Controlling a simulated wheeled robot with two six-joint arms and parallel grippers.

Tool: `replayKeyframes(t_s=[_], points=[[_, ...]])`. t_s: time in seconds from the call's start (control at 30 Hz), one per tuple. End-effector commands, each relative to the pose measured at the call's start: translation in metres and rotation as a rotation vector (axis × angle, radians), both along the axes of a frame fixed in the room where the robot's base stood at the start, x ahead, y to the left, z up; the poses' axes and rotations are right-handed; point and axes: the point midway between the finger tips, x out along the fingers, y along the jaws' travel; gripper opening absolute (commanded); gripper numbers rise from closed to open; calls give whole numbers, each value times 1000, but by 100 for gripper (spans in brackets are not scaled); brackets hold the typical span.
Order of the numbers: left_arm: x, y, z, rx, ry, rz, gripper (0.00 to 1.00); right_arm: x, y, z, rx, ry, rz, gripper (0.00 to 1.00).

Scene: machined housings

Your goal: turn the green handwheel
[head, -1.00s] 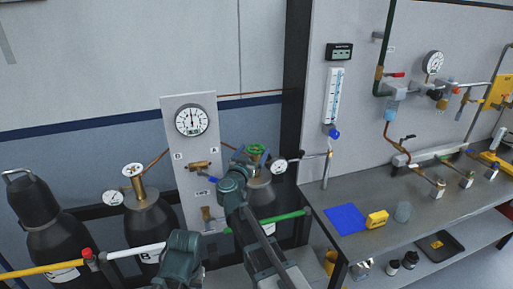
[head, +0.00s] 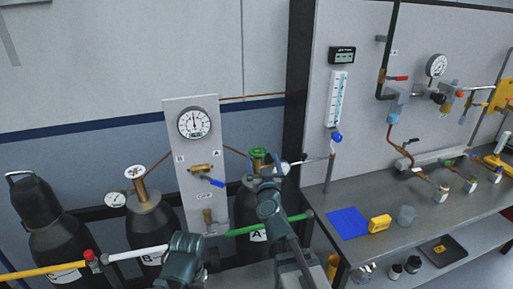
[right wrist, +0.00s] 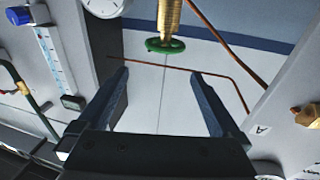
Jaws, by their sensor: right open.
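The green handwheel (head: 259,152) sits on the brass valve at the top of dark gas cylinder A (head: 245,205). My right gripper (head: 263,168) is just in front of and below the handwheel in the head view, and the arm hides part of the cylinder. In the right wrist view the gripper (right wrist: 160,72) is open, with nothing between its two fingers. The handwheel (right wrist: 165,46) shows there beyond the fingertips, between their lines and apart from them. A dark teal arm part of mine shows at the bottom; no left gripper fingers are seen.
A panel with a gauge (head: 195,122) and a blue-handled valve (head: 210,182) stands left of the handwheel. Cylinder B (head: 150,225) is further left. A green bar (head: 245,229) crosses in front of cylinder A. A bench (head: 400,225) stands at the right.

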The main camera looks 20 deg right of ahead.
Motion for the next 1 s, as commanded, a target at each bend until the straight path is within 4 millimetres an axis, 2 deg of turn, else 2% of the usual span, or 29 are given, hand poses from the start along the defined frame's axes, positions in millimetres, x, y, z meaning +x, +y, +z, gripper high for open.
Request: replayKeyframes(t_s=[0.03, 0.17, 0.3, 0.43, 0.57, 0.8, 1.0], points=[[0, 0, 0, 0, 0, 0, 50, -11, -2, -4, -1, 20, 29, 100], [0, 0, 0, 0, 0, 0, 50, -20, -1, -13, 3, 59, 80, 100], [0, 0, 0, 0, 0, 0, 50, -20, 0, -15, 4, 71, 94, 100], [0, 0, 0, 0, 0, 0, 50, -12, 0, -15, 4, 70, 93, 100], [0, 0, 0, 0, 0, 0, 50, 8, -2, -15, 5, 69, 92, 100], [0, 0, 0, 0, 0, 0, 50, 59, -6, -15, 5, 69, 92, 100], [0, 0, 0, 0, 0, 0, 50, 93, -8, -15, 5, 69, 91, 100]])
